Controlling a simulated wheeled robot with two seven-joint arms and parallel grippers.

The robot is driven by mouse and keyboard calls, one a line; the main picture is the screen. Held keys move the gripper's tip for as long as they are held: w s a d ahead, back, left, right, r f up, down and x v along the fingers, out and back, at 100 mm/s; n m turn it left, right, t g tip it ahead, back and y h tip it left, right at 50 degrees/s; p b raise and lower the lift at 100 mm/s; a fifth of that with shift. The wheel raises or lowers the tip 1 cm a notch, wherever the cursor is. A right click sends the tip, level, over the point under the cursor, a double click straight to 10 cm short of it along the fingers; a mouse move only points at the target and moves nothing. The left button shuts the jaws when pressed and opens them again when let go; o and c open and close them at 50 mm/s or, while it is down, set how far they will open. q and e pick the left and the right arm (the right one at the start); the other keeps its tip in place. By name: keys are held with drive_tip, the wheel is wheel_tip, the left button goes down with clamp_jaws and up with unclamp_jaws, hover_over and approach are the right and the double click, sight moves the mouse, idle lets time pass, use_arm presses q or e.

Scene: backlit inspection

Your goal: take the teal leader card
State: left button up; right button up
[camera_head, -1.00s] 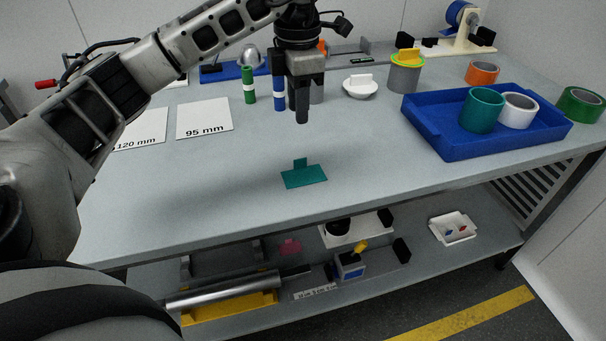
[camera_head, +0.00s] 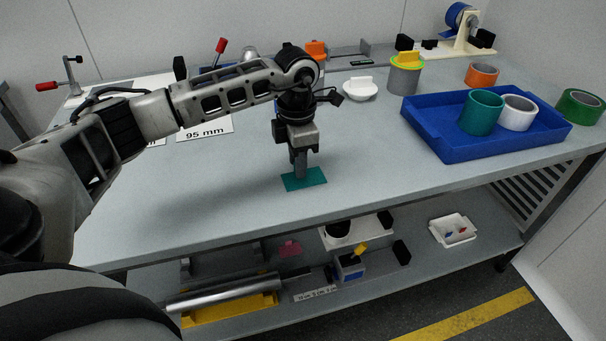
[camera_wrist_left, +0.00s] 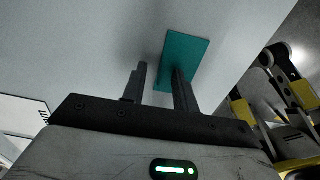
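The teal leader card (camera_head: 316,181) lies flat on the grey bench near its front edge. Its upright tab is hidden behind my left gripper in the head view. My left gripper (camera_head: 300,174) points down over the card with its fingertips close to it. In the left wrist view, the two fingers of the gripper (camera_wrist_left: 159,78) stand apart with a gap between them. The card (camera_wrist_left: 190,57) shows there behind and beside the right-hand finger. I cannot tell whether a finger touches the tab. My right gripper is not in view.
A blue tray (camera_head: 440,146) with a teal roll (camera_head: 482,112) and a white roll (camera_head: 518,111) stands to the right. A white 95 mm card (camera_head: 205,134) lies behind my arm. The bench around the teal card is clear.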

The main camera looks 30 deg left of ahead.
use_arm(q)
drive_tip(key=shift+c, duration=0.3)
clamp_jaws()
drive_tip(key=shift+r, duration=0.1)
